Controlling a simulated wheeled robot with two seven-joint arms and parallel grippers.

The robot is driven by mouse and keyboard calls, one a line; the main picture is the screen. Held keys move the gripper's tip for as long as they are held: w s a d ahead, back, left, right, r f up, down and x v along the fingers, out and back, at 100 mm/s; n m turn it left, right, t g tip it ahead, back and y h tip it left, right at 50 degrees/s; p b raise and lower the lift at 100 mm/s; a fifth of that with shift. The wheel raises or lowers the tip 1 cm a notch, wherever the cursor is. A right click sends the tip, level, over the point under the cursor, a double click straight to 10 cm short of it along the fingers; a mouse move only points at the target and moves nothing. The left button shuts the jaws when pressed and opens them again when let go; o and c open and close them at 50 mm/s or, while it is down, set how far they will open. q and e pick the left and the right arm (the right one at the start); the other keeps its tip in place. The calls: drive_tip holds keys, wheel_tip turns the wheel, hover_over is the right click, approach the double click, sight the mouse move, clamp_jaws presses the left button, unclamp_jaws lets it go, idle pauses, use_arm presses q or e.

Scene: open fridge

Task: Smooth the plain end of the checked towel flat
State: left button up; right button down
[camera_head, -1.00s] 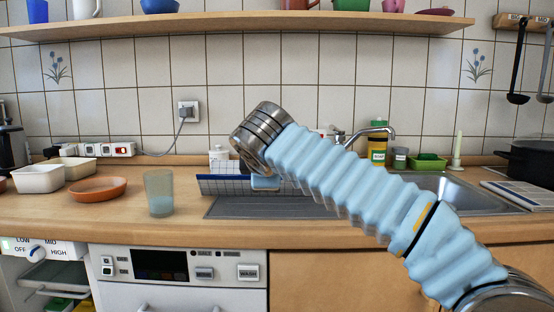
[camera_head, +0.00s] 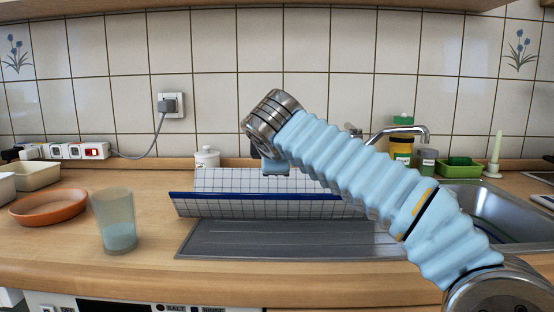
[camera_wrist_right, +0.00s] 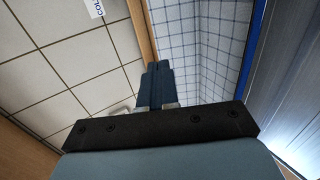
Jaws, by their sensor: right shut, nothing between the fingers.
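The checked towel (camera_head: 225,208) is white with thin dark lines and a blue band. It lies behind and over the rear edge of a grey ribbed mat, with its near part raised along the blue band. Which end is plain I cannot tell. In the right wrist view the checked towel (camera_wrist_right: 212,40) fills the upper right, with the blue band at its right. My right gripper (camera_wrist_right: 160,70) is shut and empty, its fingertips beside the towel's edge; contact is unclear. In the head view my right arm hides part of the towel and the fingertips. My left gripper is not in view.
The grey mat (camera_head: 230,243) lies in front of the towel, beside the sink (camera_head: 495,210). A glass (camera_head: 116,225) and a terracotta dish (camera_head: 48,207) stand at left. A white lidded jar (camera_head: 207,157) stands behind the towel, near the tiled wall.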

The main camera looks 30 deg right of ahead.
sight(277, 183)
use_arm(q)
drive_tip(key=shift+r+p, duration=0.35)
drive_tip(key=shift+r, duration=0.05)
use_arm(e)
drive_tip(key=x, duration=1.1)
drive_tip(key=shift+s, duration=0.1)
